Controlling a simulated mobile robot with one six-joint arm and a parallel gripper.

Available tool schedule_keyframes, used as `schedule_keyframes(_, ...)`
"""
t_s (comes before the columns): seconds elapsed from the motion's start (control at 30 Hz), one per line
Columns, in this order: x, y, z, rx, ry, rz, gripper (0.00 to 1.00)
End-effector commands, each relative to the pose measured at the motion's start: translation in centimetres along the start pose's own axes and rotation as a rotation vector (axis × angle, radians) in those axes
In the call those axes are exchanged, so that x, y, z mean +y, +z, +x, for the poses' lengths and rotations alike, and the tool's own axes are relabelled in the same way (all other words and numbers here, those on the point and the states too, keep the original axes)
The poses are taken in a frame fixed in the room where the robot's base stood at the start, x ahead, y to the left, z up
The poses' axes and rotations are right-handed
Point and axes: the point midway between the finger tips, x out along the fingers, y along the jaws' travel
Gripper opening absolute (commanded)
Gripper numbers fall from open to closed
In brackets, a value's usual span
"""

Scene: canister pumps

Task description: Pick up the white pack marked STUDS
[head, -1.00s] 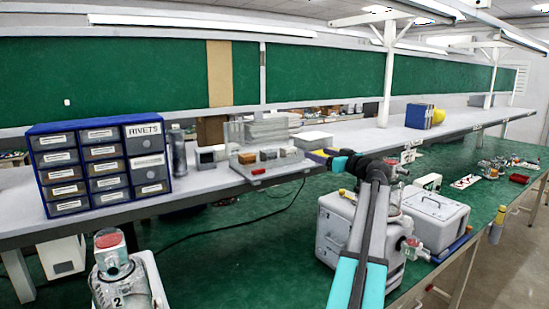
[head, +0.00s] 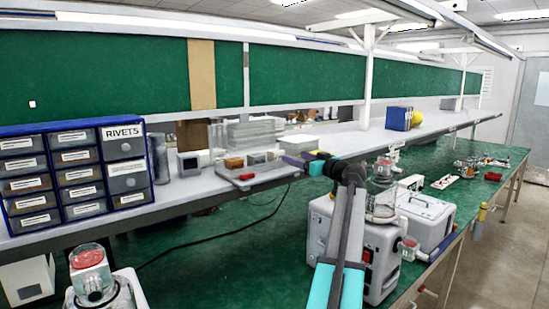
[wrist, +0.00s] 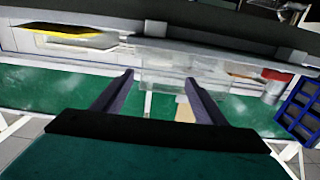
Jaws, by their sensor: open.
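My gripper (head: 307,161) is at the end of my arm, at the front edge of the upper shelf in the head view. In the wrist view my gripper (wrist: 159,80) has its two dark fingers spread apart with nothing between them. A pale, flat white box (head: 298,143) lies on the shelf just behind the gripper in the head view, partly hidden by it. I cannot read any marking on it, and no STUDS lettering is legible in any view.
A blue drawer cabinet marked RIVETS (head: 72,178) stands at the shelf's left. A clear-walled stand (head: 238,182) with small blocks is left of my gripper. Grey-white pump units (head: 385,255) stand on the green bench (head: 215,270) below right. A blue binder (head: 397,118) stands farther along the shelf.

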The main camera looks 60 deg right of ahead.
Motion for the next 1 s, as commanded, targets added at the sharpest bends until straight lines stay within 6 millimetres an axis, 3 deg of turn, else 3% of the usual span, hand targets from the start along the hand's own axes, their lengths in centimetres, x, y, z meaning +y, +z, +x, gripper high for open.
schedule_keyframes(0.6,-0.1,-0.1,7.5,-0.001,-0.004,0.001,0.66)
schedule_keyframes(1.0,-0.2,0.0,8.2,0.000,-0.002,0.000,0.66)
